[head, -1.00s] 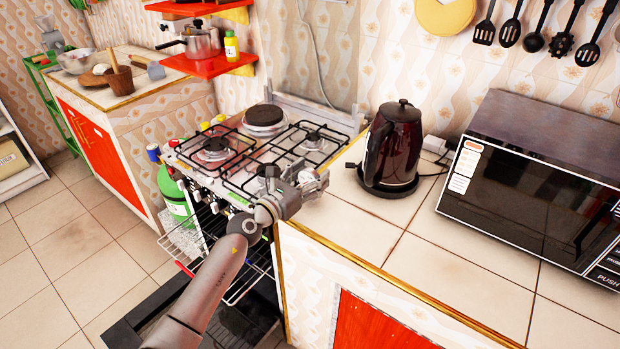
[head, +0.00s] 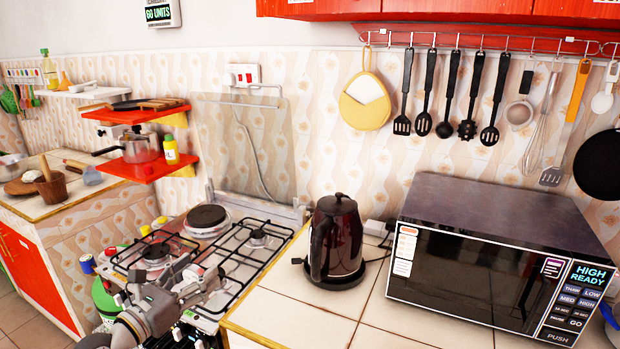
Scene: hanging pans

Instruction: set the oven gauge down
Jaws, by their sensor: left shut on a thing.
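My left gripper (head: 212,281) reaches in from the lower left over the front of the gas stove (head: 225,250). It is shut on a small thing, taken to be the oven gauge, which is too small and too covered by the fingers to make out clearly. The gripper shows in front of the black pan grates, near the left edge of the tiled counter (head: 310,305). I cannot tell how high it is above the stove. My right gripper is not in view.
A dark kettle (head: 336,240) and a microwave (head: 500,265) stand on the counter. Bare tiles lie in front of them. Red shelves (head: 145,168) hold a pot (head: 140,146). Utensils (head: 447,95) and a black pan (head: 600,165) hang from a wall rail.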

